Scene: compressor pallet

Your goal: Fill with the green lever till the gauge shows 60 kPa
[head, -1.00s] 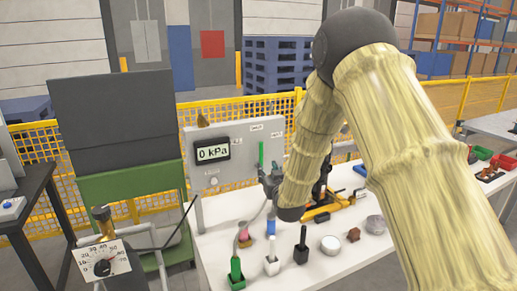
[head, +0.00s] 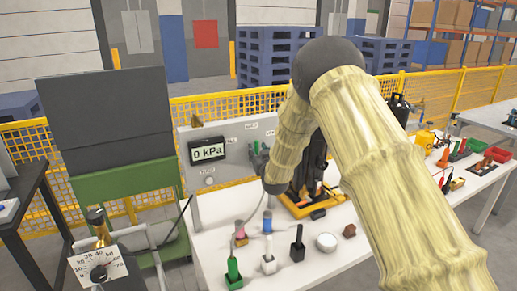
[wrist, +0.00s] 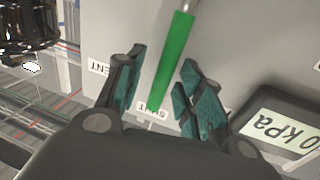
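The green lever (wrist: 174,62) shows in the wrist view on the grey panel (wrist: 230,55), with its free end near a small label (wrist: 150,112). My gripper (wrist: 162,80) is open, its two fingers on either side of the lever with gaps to both. In the head view my gripper (head: 258,158) is at the panel's face (head: 228,136), and I cannot make out the lever behind it. The digital gauge (head: 208,152) on the panel reads 0 kPa; part of it also shows in the wrist view (wrist: 278,124).
The white table (head: 335,262) below holds several coloured-handled tools in small holders and a round white lid (head: 326,242). A dial gauge (head: 98,270) stands at lower left by a green frame (head: 125,183). A yellow fence (head: 222,104) runs behind.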

